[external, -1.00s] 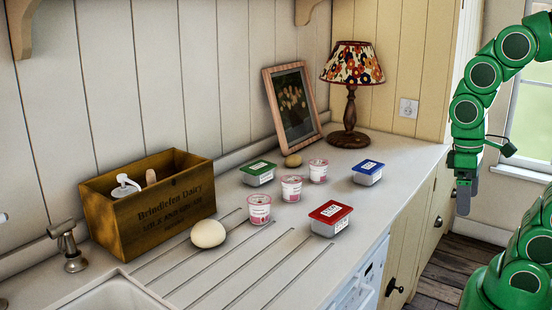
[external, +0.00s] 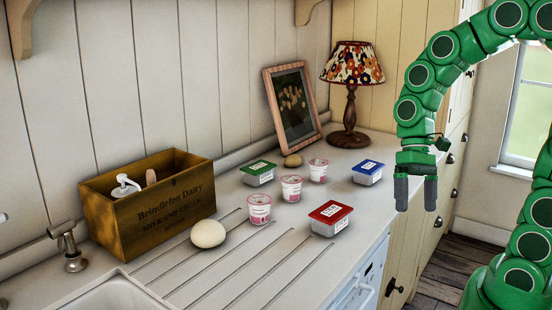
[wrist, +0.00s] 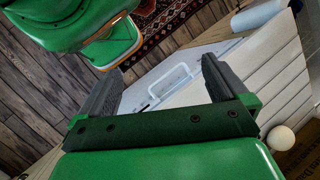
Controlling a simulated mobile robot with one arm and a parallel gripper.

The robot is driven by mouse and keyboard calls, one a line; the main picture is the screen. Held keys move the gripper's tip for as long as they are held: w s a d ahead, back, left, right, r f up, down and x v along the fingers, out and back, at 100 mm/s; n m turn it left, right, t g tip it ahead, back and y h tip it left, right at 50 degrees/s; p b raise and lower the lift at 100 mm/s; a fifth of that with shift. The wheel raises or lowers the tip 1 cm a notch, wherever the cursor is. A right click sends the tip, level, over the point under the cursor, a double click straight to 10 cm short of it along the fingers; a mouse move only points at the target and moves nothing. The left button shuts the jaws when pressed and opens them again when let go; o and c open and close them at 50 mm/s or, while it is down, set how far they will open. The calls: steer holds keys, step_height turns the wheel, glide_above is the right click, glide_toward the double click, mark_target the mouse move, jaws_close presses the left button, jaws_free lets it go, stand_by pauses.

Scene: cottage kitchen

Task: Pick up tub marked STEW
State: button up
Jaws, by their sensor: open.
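Three rectangular lidded tubs stand on the counter in the external view: a red-lidded tub (external: 330,218) nearest the front edge, a blue-lidded tub (external: 368,173) further back, and a green-lidded tub (external: 258,173) toward the wall. Their labels are too small to read, so I cannot tell which is marked STEW. My gripper (external: 416,194) points down with its fingers apart and empty. It appears to the right of the tubs, beside the counter's front edge. In the wrist view the gripper (wrist: 160,88) is also open, and no tub shows.
Three pink-and-white cups (external: 259,209) stand among the tubs. A lamp (external: 350,90), a picture frame (external: 292,105) and a brownish round item (external: 293,160) are further back. The counter's front right is clear.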

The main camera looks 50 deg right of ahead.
steer(key=w+d+f+m+t+y, duration=0.1)
steer(key=w+d+f+m+y, duration=0.15)
steer(key=w+m+y, duration=0.65)
steer(key=m+t, duration=0.4)
steer(key=m, duration=0.1)
glide_toward(335, 209)
steer(key=a, duration=0.1)
steer(key=a+f, duration=0.1)
steer(key=shift+w+a+f+h, duration=0.2)
steer(key=shift+w+a+h, duration=0.1)
steer(key=shift+w, duration=0.1)
steer(key=shift+s+r+x, duration=0.1)
steer(key=shift+r+x, duration=0.05)
steer(key=shift+x, duration=1.75)
steer(key=shift+s+r+x, duration=0.1)
steer(key=shift+r+x, duration=0.05)
steer(key=shift+x, duration=1.8)
steer(key=shift+a, duration=0.1)
steer(key=c, duration=1)
steer(key=shift+r, duration=0.1)
steer(key=shift+c, duration=0.2)
